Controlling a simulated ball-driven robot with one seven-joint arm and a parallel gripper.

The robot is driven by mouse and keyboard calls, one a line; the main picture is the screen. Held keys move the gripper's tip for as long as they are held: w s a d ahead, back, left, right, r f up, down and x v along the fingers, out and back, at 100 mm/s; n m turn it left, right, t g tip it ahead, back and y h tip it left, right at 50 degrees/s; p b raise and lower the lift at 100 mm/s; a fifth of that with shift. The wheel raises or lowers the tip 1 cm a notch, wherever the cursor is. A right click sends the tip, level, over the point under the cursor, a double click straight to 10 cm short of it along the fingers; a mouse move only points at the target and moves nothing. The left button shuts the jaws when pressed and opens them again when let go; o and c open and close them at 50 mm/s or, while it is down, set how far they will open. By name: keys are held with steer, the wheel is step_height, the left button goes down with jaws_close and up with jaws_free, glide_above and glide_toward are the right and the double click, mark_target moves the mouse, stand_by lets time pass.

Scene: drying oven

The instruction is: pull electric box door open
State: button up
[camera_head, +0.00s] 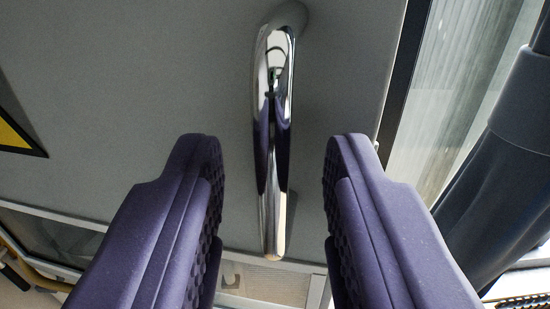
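The electric box door (130,90) is a flat grey panel that fills the left and middle of the view. A shiny chrome bar handle (273,130) stands on it, running from top to bottom in the picture near the door's right side. My gripper (272,160) has two purple padded fingers, spread wide. The handle shows in the gap between them, with clear space on both sides. Neither finger appears to touch it. I cannot tell how far the fingertips are from the door surface. The door appears shut.
A dark edge strip (402,80) runs along the door's right side, with a pale ribbed surface (465,85) beyond it. A dark thick post-like part (500,165) stands at the right. A yellow and black triangular sign (14,135) is at the left edge.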

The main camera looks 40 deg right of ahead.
jaws_close()
stand_by(1.4)
